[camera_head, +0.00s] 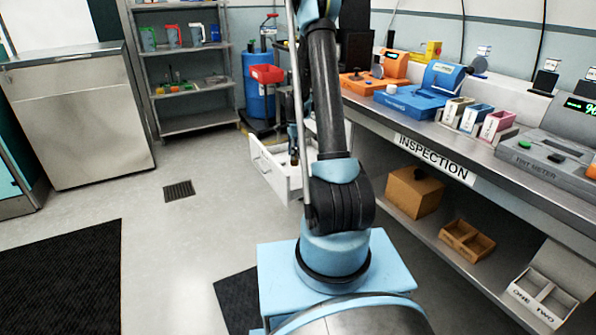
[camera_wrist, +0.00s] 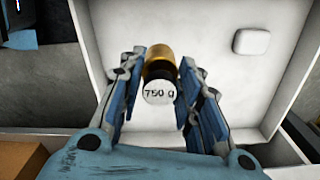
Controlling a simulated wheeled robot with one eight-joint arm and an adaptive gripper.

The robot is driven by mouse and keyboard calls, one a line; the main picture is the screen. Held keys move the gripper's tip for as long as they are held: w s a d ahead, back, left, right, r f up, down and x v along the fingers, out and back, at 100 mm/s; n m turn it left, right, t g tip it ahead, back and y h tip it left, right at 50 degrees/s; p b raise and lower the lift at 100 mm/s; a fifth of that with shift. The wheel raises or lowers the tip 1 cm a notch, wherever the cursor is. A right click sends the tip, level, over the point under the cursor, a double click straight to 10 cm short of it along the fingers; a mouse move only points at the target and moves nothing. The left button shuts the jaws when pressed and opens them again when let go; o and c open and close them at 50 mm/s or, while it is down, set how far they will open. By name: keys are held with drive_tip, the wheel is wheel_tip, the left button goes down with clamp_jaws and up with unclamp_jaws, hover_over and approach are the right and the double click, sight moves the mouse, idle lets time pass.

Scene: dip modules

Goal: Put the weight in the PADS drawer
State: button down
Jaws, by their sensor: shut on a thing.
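The weight (camera_wrist: 160,92), with a brass part and a white face marked "750 g", is between the blue-padded fingers of my gripper (camera_wrist: 161,84) in the wrist view. My gripper is shut on it. Behind the weight is the inside of a white open drawer (camera_wrist: 207,22), so the weight is over or within it; its height above the drawer floor is hard to tell. In the head view the pulled-out white drawer (camera_head: 287,184) is under the bench, with my gripper (camera_head: 294,157) small and dark at it. No PADS label is readable.
A white rounded block (camera_wrist: 251,41) lies in the drawer, right of the weight. The bench (camera_head: 480,160) marked INSPECTION carries several devices. A cardboard box (camera_head: 414,192) and a small wooden tray (camera_head: 466,240) stand on its lower shelf. Open floor (camera_head: 185,240) lies left of my arm.

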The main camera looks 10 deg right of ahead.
drive_tip(key=shift+f, duration=4.35)
drive_tip(key=c, duration=1.2)
unclamp_jaws()
drive_tip(key=shift+o, duration=0.2)
